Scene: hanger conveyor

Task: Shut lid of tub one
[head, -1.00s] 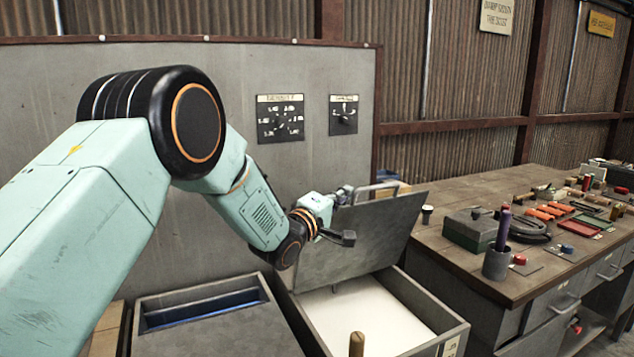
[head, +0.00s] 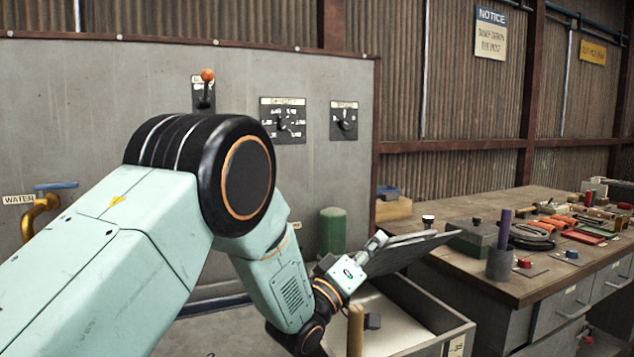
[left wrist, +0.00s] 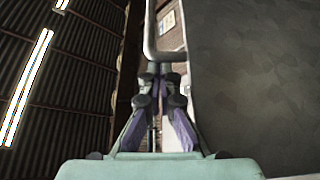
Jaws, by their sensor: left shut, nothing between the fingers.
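The open tub (head: 440,318) stands at the lower right in the head view, with a pale inside. I cannot read its label well enough to tell its number. Its grey lid (head: 412,252) is tilted at a shallow angle above the tub's back part, with a gap at the front. In the left wrist view the lid (left wrist: 255,70) fills the right side. My left gripper (head: 376,242) is at the lid's handle edge, shut and empty. In the left wrist view its fingertips (left wrist: 160,72) are close together beside the metal handle (left wrist: 150,35); contact is unclear. My right gripper is out of view.
A workbench (head: 455,215) with several tools stands right of the tub. A wooden handle (head: 356,330) stands upright at the tub's near left. A green cylinder (head: 332,232) stands behind my arm. A grey panel (head: 110,110) with dials closes off the back.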

